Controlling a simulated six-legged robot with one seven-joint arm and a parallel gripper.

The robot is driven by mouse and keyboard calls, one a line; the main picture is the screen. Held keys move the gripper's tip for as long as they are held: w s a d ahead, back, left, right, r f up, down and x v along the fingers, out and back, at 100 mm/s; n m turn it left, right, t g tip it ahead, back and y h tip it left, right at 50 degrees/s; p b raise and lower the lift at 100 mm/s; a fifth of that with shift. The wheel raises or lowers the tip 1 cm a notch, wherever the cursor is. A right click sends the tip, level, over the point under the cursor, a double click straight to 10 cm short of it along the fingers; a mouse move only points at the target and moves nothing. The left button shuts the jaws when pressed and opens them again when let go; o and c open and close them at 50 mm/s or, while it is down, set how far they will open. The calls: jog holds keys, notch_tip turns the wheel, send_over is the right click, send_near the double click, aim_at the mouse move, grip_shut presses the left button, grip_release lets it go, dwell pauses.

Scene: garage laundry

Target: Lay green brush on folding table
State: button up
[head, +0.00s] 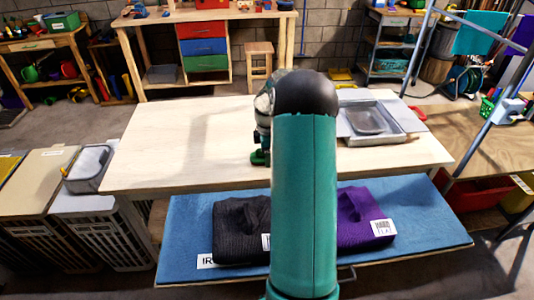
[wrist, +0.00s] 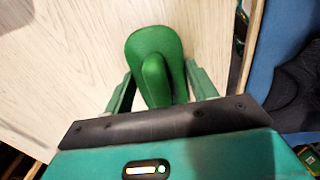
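The green brush (wrist: 153,45) shows in the wrist view, with a rounded broad end and a raised ridge-like handle along its middle. It appears to rest on the pale wood top of the folding table (head: 180,130). My gripper (wrist: 160,72) is above the brush, its two green fingers spread on either side of the handle with gaps showing. Whether a fingertip touches the brush's edge is hard to tell. In the head view my gripper (head: 261,158) is low over the middle of the table, partly hidden by my arm, and only a bit of green shows at the tabletop.
A grey metal tray (head: 376,125) stands on the table's right. A blue-covered lower surface (head: 185,225) in front holds dark (head: 240,225) and purple (head: 362,218) folded cloths. Hampers (head: 85,235) stand at left. The table's left part is clear.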

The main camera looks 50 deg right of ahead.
jog(key=o, duration=0.3)
jog(key=shift+r, duration=0.2)
notch_tip(320, 180, up, 12)
jog(key=shift+r, duration=0.1)
jog(key=s+a+r+m+t, duration=0.1)
jog(key=a+r, duration=0.3)
jog(key=a, duration=0.3)
jog(key=s+a+r+m+h, duration=0.1)
jog(key=a+r+m, duration=0.15)
jog(key=a, duration=0.55)
jog(key=a+r+m+t, duration=0.1)
jog(key=a+r, duration=0.3)
jog(key=a, duration=0.3)
jog(key=s+a+m+t, duration=0.1)
jog(key=s+a, duration=0.4)
jog(key=a, duration=0.1)
jog(key=s+a+m+t, duration=0.1)
jog(key=s+a+m, duration=0.1)
jog(key=s+a, duration=0.4)
jog(key=s+a+m+t+y, duration=0.1)
jog(key=s+a+m, duration=0.1)
jog(key=s+a, duration=0.3)
jog(key=shift+s+a+f+m+t, duration=0.2)
jog(key=shift+a+m+t, duration=0.1)
jog(key=shift+a, duration=0.3)
